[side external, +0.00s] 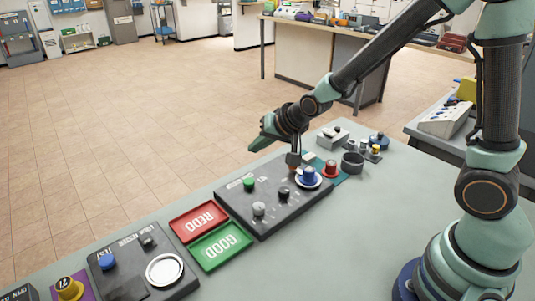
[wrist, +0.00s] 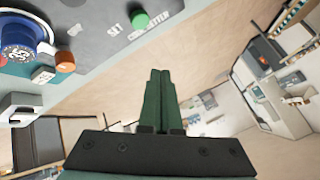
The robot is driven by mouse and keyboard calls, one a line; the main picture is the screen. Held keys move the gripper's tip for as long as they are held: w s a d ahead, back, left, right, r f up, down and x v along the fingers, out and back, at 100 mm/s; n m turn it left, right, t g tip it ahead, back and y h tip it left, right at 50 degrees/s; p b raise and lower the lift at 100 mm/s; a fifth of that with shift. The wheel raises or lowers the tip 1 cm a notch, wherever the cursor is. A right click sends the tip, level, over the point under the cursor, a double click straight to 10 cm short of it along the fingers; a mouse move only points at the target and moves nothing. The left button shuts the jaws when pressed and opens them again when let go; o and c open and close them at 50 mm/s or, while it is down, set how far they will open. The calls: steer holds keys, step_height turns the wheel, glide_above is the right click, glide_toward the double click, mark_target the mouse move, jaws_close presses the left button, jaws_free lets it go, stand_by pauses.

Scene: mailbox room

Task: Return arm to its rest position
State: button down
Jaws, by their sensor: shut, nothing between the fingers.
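My gripper (side external: 254,147) is above the far edge of the grey table (side external: 335,225), pointing left in the side external view. It is over the far side of a dark control panel (side external: 275,222) and apart from it. In the wrist view its two green fingers (wrist: 160,73) lie together with nothing between them. My arm reaches in from the right, bent at the elbow and stretched out over the table.
The panel carries a green button (side external: 249,184) and a blue knob (side external: 309,174). A red REDO tray (side external: 182,228) and a green GOOD tray (side external: 205,253) lie left of it. Open floor (side external: 130,150) lies beyond.

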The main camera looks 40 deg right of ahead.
steer(key=s+d+r+n+g, duration=0.1)
steer(key=s+r+n, duration=0.1)
steer(key=s, duration=0.4)
steer(key=s+d+r+n+g, duration=0.1)
steer(key=s+d+r+n, duration=0.1)
steer(key=s+r, duration=0.3)
steer(key=s+d+r+n+g+h, duration=0.1)
steer(key=s+d+r+n, duration=0.1)
steer(key=s+r, duration=0.2)
steer(key=s, duration=0.3)
steer(key=shift+s+d+n, duration=0.25)
steer(key=shift+n, duration=0.15)
steer(key=shift+r, duration=0.1)
